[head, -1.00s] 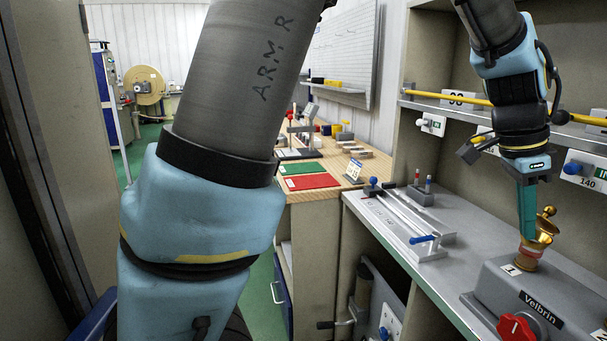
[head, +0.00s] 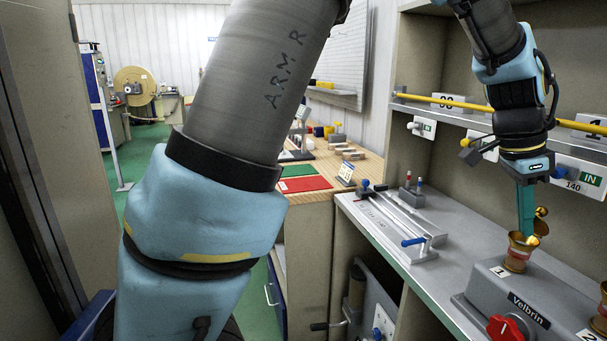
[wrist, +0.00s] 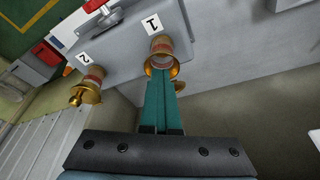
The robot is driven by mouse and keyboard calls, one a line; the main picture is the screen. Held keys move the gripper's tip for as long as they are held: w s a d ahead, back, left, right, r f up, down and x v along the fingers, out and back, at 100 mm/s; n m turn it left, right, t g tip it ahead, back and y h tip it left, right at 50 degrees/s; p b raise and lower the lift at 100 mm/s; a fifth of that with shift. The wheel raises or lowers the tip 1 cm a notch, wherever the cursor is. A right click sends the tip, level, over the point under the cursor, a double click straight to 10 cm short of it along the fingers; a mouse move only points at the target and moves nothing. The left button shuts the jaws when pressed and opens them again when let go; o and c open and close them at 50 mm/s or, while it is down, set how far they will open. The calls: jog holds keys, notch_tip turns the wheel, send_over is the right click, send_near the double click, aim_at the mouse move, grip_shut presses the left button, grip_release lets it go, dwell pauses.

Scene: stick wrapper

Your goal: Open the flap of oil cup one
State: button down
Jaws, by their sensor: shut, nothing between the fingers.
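Oil cup one (head: 517,258), a brass cup with a reddish band, stands on the grey Velbrin housing (head: 485,287) beside the label 1. Its brass flap (head: 540,228) stands tilted up at the cup's right side, away from the mouth.
A second cup (wrist: 88,85) has its brass lid lying over it. A red knob (head: 505,328) is on the housing's front. A yellow rail (head: 455,103) and valve boxes line the shelf behind my arm. A slide fixture (head: 395,225) lies left on the grey bench.

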jog(key=shift+d+f, duration=0.4)
jog(key=shift+d, duration=0.3)
jog(key=shift+a, duration=0.1)
jog(key=shift+s+a+f+b, duration=0.1)
jog(key=shift+s+a+b, duration=0.1)
jog(key=shift+a, duration=0.35)
jog(key=shift+s+a+f+b, duration=0.1)
jog(key=shift+a+b, duration=0.1)
jog(key=shift+a, duration=0.3)
jog(key=shift+s+a+r+b, duration=0.15)
jog(key=shift+a+r+b, duration=0.1)
jog(key=shift+a, duration=0.5)
jog(key=shift+s+a+r+b, duration=0.15)
jog(key=shift+a+b, duration=0.1)
jog(key=shift+a, duration=0.5)
jog(key=w+a+f+n+t+y, duration=0.1)
jog(key=w+a+f+n, duration=0.25)
jog(key=w+a, duration=0.4)
jog(key=w+a+f+n+t, duration=0.15)
jog(key=w+a+n, duration=0.3)
jog(key=a, duration=0.65)
jog(key=s+a+f+n+y, duration=0.1)
jog(key=a+f+n, duration=0.2)
jog(key=a+n, duration=0.3)
jog(key=s+a+f+n+y, duration=0.1)
jog(key=a+n, duration=0.5)
jog(key=a, duration=1.1)
notch_tip(320, 180, down, 2)
jog(key=shift+s+f, duration=0.15)
jog(key=shift+s, duration=0.45)
